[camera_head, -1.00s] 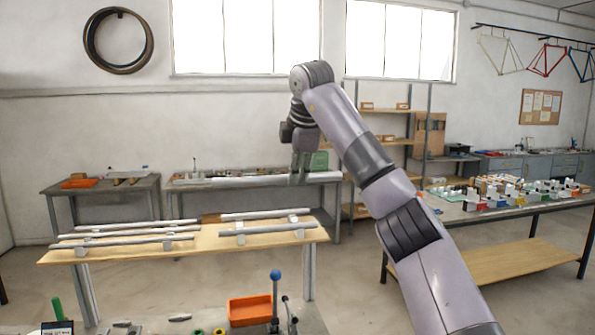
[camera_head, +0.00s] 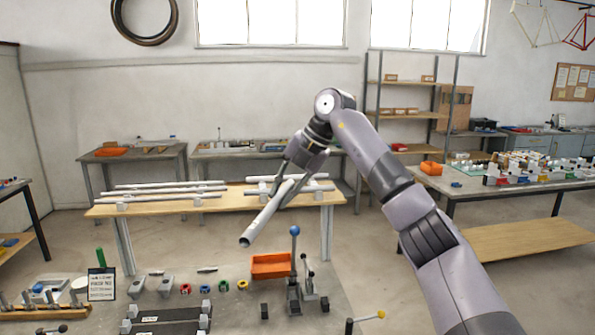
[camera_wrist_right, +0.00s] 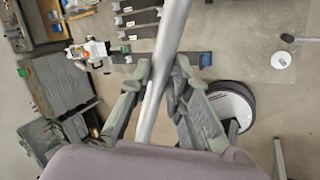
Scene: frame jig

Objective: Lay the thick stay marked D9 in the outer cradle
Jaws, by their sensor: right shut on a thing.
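My right gripper (camera_head: 287,186) is shut on a thick grey stay (camera_head: 263,219), held in the air in front of the wooden bench. The stay is tilted, its near end low and to the left. In the right wrist view the stay (camera_wrist_right: 149,112) runs between the two fingers (camera_wrist_right: 158,90). No D9 mark can be read on it. Dark bars with light end blocks (camera_head: 165,327) lie on the grey table at the bottom of the head view. I cannot tell which support is the outer cradle. My left gripper is not in view.
Several thin tubes rest on blocks on the wooden bench (camera_head: 232,207). On the grey table (camera_head: 222,300) are an orange bin (camera_head: 271,266), a blue-knobbed lever (camera_head: 295,231), coloured rings and a small sign (camera_head: 102,284). Open floor lies between the table and bench.

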